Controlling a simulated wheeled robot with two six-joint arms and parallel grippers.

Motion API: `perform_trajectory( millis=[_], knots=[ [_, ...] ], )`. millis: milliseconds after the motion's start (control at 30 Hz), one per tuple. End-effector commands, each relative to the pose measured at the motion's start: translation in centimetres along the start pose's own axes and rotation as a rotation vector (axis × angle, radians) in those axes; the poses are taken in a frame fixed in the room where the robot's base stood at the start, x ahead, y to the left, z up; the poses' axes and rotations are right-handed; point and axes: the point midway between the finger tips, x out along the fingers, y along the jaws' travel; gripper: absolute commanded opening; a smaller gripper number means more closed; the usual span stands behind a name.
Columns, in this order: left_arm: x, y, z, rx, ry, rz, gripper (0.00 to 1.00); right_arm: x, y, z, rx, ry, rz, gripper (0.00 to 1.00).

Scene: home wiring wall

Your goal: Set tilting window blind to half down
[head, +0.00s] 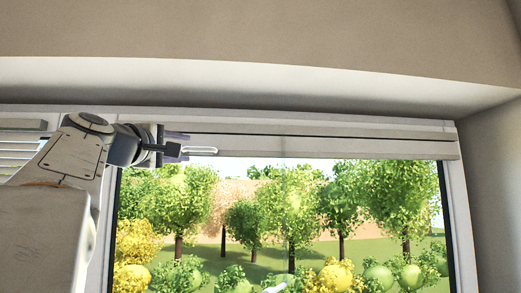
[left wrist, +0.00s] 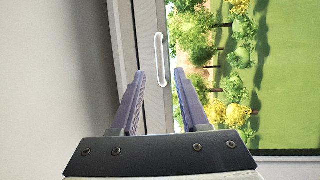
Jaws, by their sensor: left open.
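The window blind (head: 330,148) is a pale band across the top of the window, drawn up so that most of the glass is clear. A white loop handle (head: 200,150) sits at its lower edge, towards the left. In the left wrist view the handle (left wrist: 161,50) lies just beyond the fingertips, in line with the gap between them, beside the grey blind strip (left wrist: 152,30). My left gripper (head: 184,147) is open and empty, close to the handle. Whether a fingertip touches it I cannot tell.
The white window frame (head: 459,220) surrounds the glass, with trees and grass outside. A deep ceiling recess (head: 280,82) runs above the blind. Another slatted blind (head: 18,150) shows at far left, partly behind my arm. The space before the glass right of my gripper is clear.

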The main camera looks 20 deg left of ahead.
Motion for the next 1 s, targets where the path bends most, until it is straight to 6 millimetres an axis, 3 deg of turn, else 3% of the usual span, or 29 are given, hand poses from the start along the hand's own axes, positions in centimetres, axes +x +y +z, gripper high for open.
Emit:
perform_trajectory(
  millis=[33,200,400,800,900,933,1000],
  knots=[
    [1.3,0.6,0.1,-0.003,-0.006,-0.002,0.45,-1.2,-0.1,-0.1,0.0,0.0,0.0,0.5],
    [4.5,0.5,0.1,-0.003,-0.005,-0.003,0.45,-3.1,-0.2,-0.2,0.001,0.0,0.0,0.5],
    [7.0,0.2,0.0,-0.001,-0.002,-0.003,0.45,-4.4,-0.3,-0.2,0.003,0.0,0.0,0.5],
    [7.7,-0.1,0.1,0.002,-0.001,-0.002,0.45,-4.5,-0.3,-0.2,0.003,0.0,0.0,0.5],
    [7.7,-0.1,0.1,0.002,-0.001,-0.002,0.06,-4.5,-0.3,-0.2,0.003,0.0,0.0,0.5],
    [7.7,-0.1,0.1,0.002,-0.001,-0.002,0.0,-4.5,-0.3,-0.2,0.003,0.0,0.0,0.5],
    [7.7,-0.1,0.1,0.002,-0.001,-0.002,0.0,-4.5,-0.3,-0.2,0.003,0.0,0.0,0.5]
  ],
)
